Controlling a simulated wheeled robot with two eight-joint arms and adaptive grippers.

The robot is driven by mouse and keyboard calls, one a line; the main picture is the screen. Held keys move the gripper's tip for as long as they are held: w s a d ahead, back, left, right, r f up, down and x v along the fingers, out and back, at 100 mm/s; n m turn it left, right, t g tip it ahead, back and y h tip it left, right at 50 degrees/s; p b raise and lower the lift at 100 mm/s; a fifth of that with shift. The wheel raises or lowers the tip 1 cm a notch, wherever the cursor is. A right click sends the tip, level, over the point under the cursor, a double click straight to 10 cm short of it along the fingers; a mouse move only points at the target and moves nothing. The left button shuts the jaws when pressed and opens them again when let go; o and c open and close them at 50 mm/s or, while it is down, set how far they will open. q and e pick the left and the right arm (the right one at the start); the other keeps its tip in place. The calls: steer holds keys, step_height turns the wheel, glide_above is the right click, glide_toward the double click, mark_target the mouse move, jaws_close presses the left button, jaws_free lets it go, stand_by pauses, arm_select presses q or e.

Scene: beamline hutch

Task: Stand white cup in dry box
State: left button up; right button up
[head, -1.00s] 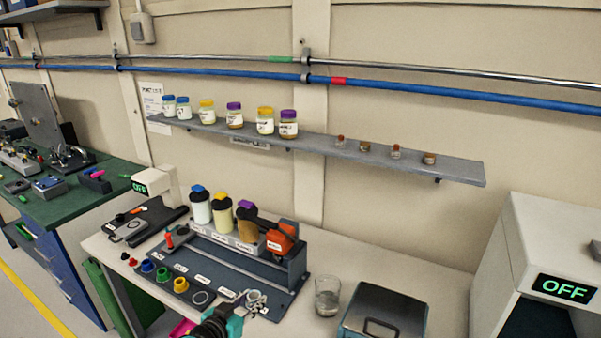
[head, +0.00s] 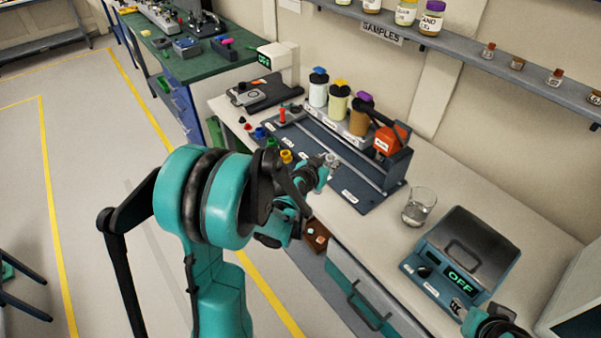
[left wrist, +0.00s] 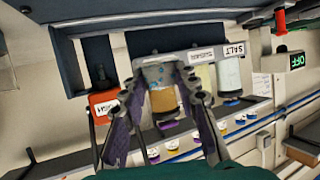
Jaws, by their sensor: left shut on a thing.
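My left gripper (head: 318,170) reaches over the front of the dark rack board and is shut on a small whitish thing (head: 331,159), which looks like the white cup. In the left wrist view the fingers (left wrist: 160,95) close around it, with an amber bottle behind; its exact shape is hard to make out. The dry box is not clearly identified: a grey-lidded teal box (head: 462,258) with a handle and an OFF display stands on the bench, and a white cabinet (head: 580,300) is at the right edge. Part of my right arm (head: 492,326) shows at the bottom right; its fingers are unclear.
A clear glass beaker (head: 419,206) stands between the rack board (head: 360,196) and the teal box. Capped bottles (head: 338,102) and an orange item (head: 391,138) stand at the rack's back. Small coloured cups (head: 272,143) line its left front. A shelf (head: 480,62) runs above.

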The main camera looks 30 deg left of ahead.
arm_select(q)
steer(key=a+f+b, duration=0.1)
steer(key=a+f, duration=0.1)
steer(key=a, duration=0.2)
steer(key=a+f+b, duration=0.1)
steer(key=a+f, duration=0.1)
steer(key=a, duration=0.1)
steer(key=w+a+f+b, duration=0.1)
steer(key=a+f+b, duration=0.1)
steer(key=a+f, duration=0.1)
steer(key=shift+a+f, duration=0.1)
steer(key=shift+a, duration=0.75)
step_height(320, 180, down, 4)
steer(key=shift+r+b, duration=0.15)
steer(key=shift+b, duration=0.85)
steer(key=shift+r, duration=0.15)
steer(key=o, duration=1.2)
steer(key=shift+c, duration=0.2)
